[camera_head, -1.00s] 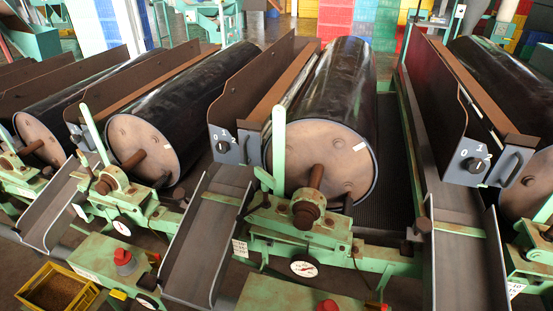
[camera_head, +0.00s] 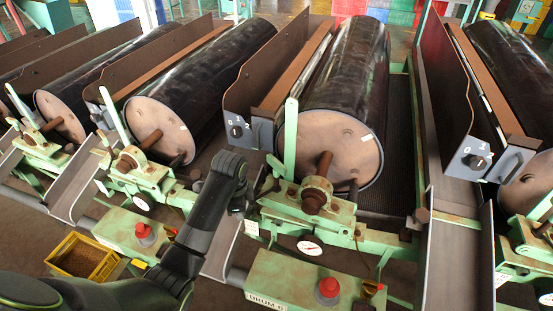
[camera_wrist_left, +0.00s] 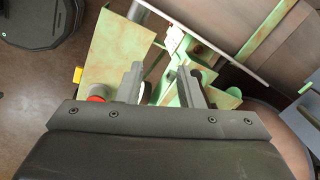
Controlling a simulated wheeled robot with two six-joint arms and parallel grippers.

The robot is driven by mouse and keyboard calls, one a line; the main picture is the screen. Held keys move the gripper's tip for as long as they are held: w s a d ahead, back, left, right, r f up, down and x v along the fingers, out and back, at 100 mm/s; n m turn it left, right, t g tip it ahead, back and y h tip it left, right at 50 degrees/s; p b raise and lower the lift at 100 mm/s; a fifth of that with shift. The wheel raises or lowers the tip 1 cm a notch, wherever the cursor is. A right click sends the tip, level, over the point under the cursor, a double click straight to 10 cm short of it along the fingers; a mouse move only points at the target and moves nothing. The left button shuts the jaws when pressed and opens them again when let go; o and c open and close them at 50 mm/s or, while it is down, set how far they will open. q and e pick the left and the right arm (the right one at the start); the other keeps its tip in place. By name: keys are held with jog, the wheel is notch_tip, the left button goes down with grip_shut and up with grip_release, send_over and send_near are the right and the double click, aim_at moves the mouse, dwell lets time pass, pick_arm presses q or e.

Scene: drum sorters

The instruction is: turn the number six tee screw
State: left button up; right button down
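The unit lettered DRUM 6 (camera_head: 268,300) is at the front centre of the head view. Behind it are a pale green frame with a rusty shaft bearing (camera_head: 314,195) and a round white dial (camera_head: 309,248). I cannot tell for certain which small fitting is the tee screw. My left arm (camera_head: 205,220) reaches in from the left and ends beside this frame; its fingertips are not clear there. In the left wrist view my left gripper (camera_wrist_left: 160,80) has its fingers apart, with green frame parts beyond and nothing seen held. My right gripper is not in view.
A red button (camera_head: 328,288) stands on the green box, and another red button (camera_head: 145,232) is on the neighbouring unit. A dark drum (camera_head: 345,90) rises behind the frame. A yellow crate (camera_head: 82,257) is on the floor at left. Metal chutes run between the units.

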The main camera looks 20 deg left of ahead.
pick_arm(q)
jog(key=w+d+r+m+g, duration=0.1)
jog(key=w+d+r+m, duration=0.2)
jog(key=w+r+m, duration=0.65)
jog(key=w+d+r+m+g, duration=0.1)
jog(key=w+d+r+m, duration=0.15)
jog(key=w+r, duration=0.75)
jog(key=b, duration=0.4)
send_near(277, 161)
jog(key=shift+n, duration=0.4)
jog(key=f+p, duration=0.1)
jog(key=f, duration=0.3)
jog(key=f+p, duration=0.2)
jog(key=f, duration=0.2)
jog(key=shift+s+a+f, duration=0.15)
jog(key=shift+a+f, duration=0.05)
jog(key=shift+f, duration=0.7)
grip_shut()
